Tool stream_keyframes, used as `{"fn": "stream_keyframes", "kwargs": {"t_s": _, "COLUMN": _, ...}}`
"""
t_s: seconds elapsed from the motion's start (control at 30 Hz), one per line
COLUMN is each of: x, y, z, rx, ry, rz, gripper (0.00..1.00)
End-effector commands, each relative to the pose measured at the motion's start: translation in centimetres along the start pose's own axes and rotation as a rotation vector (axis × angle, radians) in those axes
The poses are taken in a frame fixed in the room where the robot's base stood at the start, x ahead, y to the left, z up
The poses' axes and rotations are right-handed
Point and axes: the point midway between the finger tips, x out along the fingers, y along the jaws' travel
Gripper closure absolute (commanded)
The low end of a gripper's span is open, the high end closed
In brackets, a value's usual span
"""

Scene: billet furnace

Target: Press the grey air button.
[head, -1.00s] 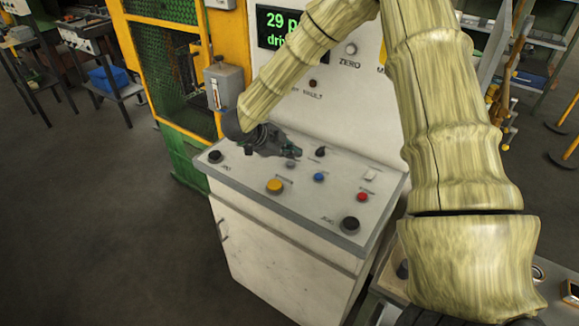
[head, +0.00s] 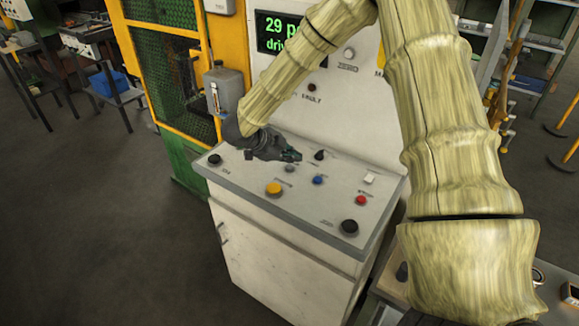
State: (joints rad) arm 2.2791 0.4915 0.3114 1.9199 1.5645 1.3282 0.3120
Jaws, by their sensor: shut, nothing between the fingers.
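A small grey button (head: 289,168) sits on the sloping top of the white control console (head: 232,171), left of the blue button (head: 318,180) and behind the yellow one (head: 274,188). Its label is too small to read. My gripper (head: 297,156) is shut and empty. It reaches in from the left, with its tips just behind and slightly right of the grey button in the picture. A gap shows between the tips and the button, but their height above the panel is hard to judge.
A black knob (head: 319,155), a red button (head: 361,200), a white switch (head: 369,179) and black buttons at the front corners (head: 349,227) share the panel. A green-text display (head: 284,32) is on the upright panel behind. A yellow-framed cage (head: 165,70) stands left.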

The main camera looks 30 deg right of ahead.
Motion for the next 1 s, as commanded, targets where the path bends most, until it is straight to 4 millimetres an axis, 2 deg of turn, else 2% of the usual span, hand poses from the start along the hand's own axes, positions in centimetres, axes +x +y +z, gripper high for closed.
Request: {"fn": "stream_keyframes", "kwargs": {"t_s": 1.0, "x": 0.52, "y": 0.44, "z": 0.4, "rx": 0.0, "ry": 0.0, "rz": 0.0, "gripper": 1.0}}
